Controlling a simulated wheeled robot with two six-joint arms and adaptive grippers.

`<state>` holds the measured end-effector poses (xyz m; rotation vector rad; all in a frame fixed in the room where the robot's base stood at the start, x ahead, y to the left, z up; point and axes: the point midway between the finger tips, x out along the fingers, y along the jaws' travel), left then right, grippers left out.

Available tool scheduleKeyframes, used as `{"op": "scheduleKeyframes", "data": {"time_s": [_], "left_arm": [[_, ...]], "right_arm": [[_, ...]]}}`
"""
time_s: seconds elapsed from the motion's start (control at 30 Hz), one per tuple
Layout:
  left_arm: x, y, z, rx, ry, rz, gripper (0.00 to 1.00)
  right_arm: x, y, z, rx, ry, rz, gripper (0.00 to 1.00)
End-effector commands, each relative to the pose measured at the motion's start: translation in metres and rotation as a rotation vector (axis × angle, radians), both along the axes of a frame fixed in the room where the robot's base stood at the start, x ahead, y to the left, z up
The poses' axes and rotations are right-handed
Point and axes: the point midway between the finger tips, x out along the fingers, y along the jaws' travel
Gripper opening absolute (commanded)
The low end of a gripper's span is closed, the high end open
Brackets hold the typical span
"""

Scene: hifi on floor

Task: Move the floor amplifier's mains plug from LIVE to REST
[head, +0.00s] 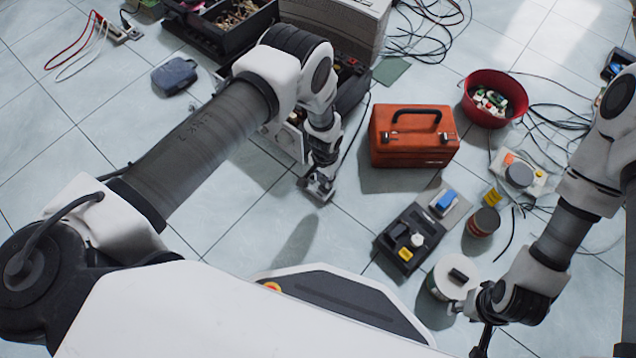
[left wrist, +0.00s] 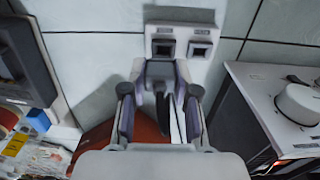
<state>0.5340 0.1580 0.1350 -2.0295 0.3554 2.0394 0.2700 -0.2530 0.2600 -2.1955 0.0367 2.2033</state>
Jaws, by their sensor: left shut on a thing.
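My left gripper (head: 318,190) is low over the tiles, beside the dark floor amplifier (head: 352,85), which my arm partly covers. The plug appears just in front of the board; contact cannot be judged. My right gripper (head: 474,303) is beside a white tub.
An orange-red toolbox (head: 414,146) stands right of the left gripper. A red bowl (head: 495,98), a black tray (head: 410,237), the white tub (head: 442,292) and loose cables lie farther right.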

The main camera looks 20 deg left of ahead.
Motion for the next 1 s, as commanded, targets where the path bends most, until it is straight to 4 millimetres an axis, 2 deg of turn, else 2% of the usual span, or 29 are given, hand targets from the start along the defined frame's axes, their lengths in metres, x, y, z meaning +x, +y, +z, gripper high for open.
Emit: {"op": "scheduleKeyframes", "data": {"time_s": [0.17, 0.6, 1.0], "left_arm": [[0.005, -0.003, -0.002, -0.001, 0.001, -0.003, 0.0], [0.005, -0.003, -0.043, -0.001, 0.0, -0.004, 0.0], [0.005, -0.003, -0.045, -0.001, 0.0, -0.003, 0.0]], "right_arm": [[-0.001, 0.0, -0.003, 0.0, 0.002, -0.001, 0.4], [-0.001, 0.0, -0.038, 0.0, 0.003, -0.001, 0.4], [-0.001, 0.0, -0.039, 0.0, 0.002, -0.001, 0.4]]}}
